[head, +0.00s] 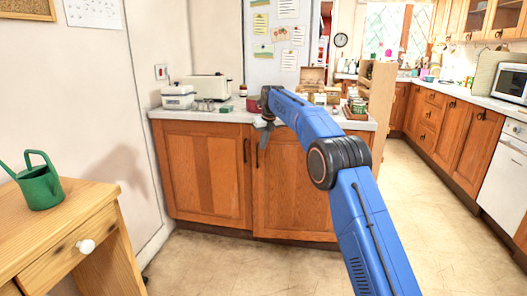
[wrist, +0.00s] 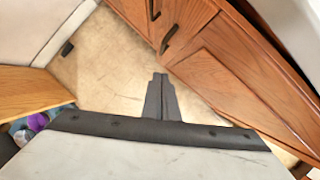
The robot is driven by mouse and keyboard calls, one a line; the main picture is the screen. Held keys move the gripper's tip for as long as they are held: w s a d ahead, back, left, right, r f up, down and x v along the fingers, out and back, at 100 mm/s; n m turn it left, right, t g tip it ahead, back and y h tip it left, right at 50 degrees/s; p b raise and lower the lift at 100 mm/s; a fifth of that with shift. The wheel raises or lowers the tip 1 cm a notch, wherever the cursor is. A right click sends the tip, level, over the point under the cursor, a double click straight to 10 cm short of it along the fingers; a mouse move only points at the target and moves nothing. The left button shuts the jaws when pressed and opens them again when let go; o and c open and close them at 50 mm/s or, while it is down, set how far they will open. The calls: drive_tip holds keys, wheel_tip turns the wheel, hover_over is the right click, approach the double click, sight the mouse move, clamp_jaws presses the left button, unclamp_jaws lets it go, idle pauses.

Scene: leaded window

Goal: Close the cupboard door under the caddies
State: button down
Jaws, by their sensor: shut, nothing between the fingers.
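The wooden cupboard under the counter has a left door (head: 208,175) and a right door (head: 290,195), with dark handles near their meeting edges. Both look about flush in the head view; a small gap cannot be ruled out, and my arm covers part of the right door. The caddies (head: 356,108) stand on the counter's right end. My gripper (head: 264,135) is in front of the upper middle of the cupboard, near the handles. In the wrist view its fingers (wrist: 160,92) are shut and empty above the floor, with the cupboard's wood front (wrist: 235,75) to the upper right.
A wooden table (head: 60,225) with a green watering can (head: 40,185) stands at the left. A toaster (head: 208,88) and small items sit on the counter (head: 215,116). A light wood panel (head: 381,95) stands at its right end. Floor (head: 215,265) before the cupboard is clear.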

drive_tip(key=w+a+f+m+t+y, duration=0.15)
drive_tip(key=a+f+t, duration=0.25)
drive_tip(key=a, duration=0.4)
drive_tip(key=a+f+n+t+y, duration=0.1)
drive_tip(key=a+f+t+y, duration=0.2)
drive_tip(key=a, duration=0.5)
drive_tip(key=s+d+f+m+t+h, duration=0.2)
drive_tip(key=s+d+m+t+h, duration=0.15)
drive_tip(key=s+d, duration=0.2)
drive_tip(key=s+d+f+m+t+h, duration=0.25)
drive_tip(key=s+d+t+h, duration=0.2)
drive_tip(key=s, duration=0.25)
drive_tip(key=w+d+g, duration=0.1)
drive_tip(key=w+d, duration=0.1)
drive_tip(key=w, duration=1.2)
drive_tip(key=shift+f, duration=0.15)
drive_tip(key=shift+d+n, duration=0.1)
drive_tip(key=shift+n, duration=0.15)
